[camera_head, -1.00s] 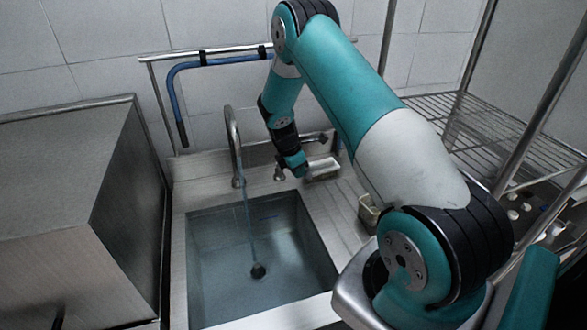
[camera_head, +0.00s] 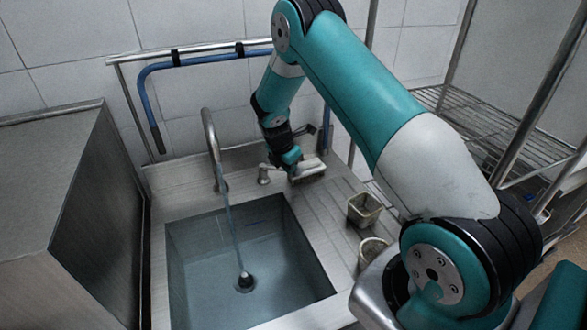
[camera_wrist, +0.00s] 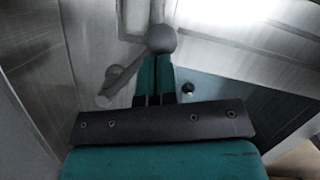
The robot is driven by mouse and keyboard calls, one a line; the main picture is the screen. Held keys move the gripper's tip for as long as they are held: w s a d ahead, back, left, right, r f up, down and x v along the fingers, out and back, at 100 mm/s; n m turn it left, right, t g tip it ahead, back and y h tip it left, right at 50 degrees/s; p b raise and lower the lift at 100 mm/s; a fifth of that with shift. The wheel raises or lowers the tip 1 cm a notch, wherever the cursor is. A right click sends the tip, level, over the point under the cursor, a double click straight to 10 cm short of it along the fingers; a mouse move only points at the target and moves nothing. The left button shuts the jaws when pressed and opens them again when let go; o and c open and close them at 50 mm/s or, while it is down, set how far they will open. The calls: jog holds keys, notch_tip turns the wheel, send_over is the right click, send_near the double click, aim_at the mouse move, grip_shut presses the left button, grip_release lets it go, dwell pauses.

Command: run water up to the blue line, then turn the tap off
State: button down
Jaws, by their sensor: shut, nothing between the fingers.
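A curved metal tap (camera_head: 212,150) stands behind the sink (camera_head: 318,262), and a thin stream of water (camera_head: 230,222) runs from its spout. Bluish water (camera_head: 205,275) stands in the basin; its exact level is hard to tell. A short blue line (camera_head: 262,223) shows faintly on the far basin wall. The tap's small control (camera_head: 264,174) is right of the spout. My gripper (camera_head: 292,166) is just right of it, pointing down. In the wrist view my gripper (camera_wrist: 154,70) is shut and empty, with its tips close to a grey ball (camera_wrist: 161,39); contact is unclear.
A dark round plug or drain (camera_head: 245,281) shows at the basin bottom. A brush-like object (camera_head: 310,171) lies behind the drainboard, and small containers (camera_head: 364,209) stand on its right. A blue hose (camera_head: 200,62) hangs on the rail. A steel cabinet (camera_head: 50,215) bounds the left.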

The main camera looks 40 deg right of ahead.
jog(key=shift+s+f, duration=0.1)
jog(key=shift+s, duration=0.05)
jog(key=a+r+b, duration=0.2)
jog(key=a+r, duration=0.5)
jog(key=r, duration=0.3)
jog(key=s+n+t+b, duration=0.1)
jog(key=s+n+b, duration=0.4)
jog(key=b, duration=0.1)
jog(key=w+d+f+p, duration=0.1)
jog(key=d+f, duration=0.1)
jog(key=f, duration=0.1)
jog(key=w+d+f+p, duration=0.1)
jog(key=f, duration=0.2)
jog(key=w+d+f+p, duration=0.1)
jog(key=d+f, duration=0.1)
jog(key=f, duration=0.1)
jog(key=shift+d+f, duration=0.3)
jog(key=shift+d, duration=0.05)
jog(key=shift+w+d+f, duration=0.15)
jog(key=shift+d+f, duration=0.05)
jog(key=shift+d, duration=0.2)
